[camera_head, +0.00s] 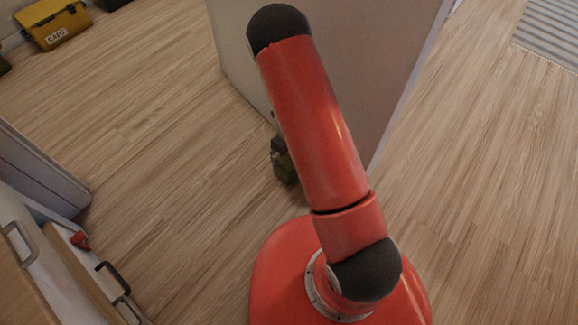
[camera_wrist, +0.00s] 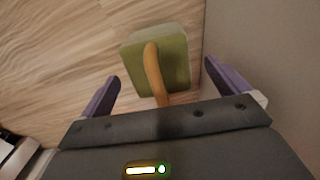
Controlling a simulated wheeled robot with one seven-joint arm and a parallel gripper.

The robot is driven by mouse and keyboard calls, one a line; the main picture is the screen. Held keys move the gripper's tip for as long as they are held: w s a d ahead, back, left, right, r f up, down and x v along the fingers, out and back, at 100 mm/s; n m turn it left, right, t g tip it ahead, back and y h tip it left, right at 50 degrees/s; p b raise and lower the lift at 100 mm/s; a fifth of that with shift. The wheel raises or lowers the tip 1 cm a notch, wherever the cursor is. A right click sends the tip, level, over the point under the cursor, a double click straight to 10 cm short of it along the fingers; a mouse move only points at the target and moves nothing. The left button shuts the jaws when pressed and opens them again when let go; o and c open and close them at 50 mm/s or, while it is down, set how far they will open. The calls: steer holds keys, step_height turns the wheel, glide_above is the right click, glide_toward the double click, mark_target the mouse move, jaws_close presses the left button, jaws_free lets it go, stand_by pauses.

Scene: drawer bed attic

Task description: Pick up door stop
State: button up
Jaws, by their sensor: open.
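The door stop (camera_wrist: 178,58) looks like an olive-green block with a tan-orange strap or handle over it. In the wrist view it sits on the wooden floor, close to a plain grey-beige wall or panel on the right. My gripper (camera_wrist: 160,76) is open, with one purple finger on each side of the door stop and gaps showing between them. I cannot tell how far the fingers are above the floor. In the head view my red arm hides most of the gripper; a small dark olive shape shows beside the arm, and I cannot tell its parts apart.
A pale panel (camera_head: 237,62) stands right beside the arm. An open drawer (camera_head: 62,262) with dark handles and a red item (camera_head: 80,240) is at the lower left. A yellow case (camera_head: 54,24) is at the far left, and a striped rug (camera_head: 551,32) at the far right.

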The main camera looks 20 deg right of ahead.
mark_target(289, 158)
steer(key=f, duration=0.2)
steer(key=f+b, duration=0.1)
steer(key=f, duration=0.1)
steer(key=shift+s, duration=0.3)
steer(key=shift+r, duration=0.1)
steer(key=shift+c, duration=0.4)
steer(key=c, duration=1.7)
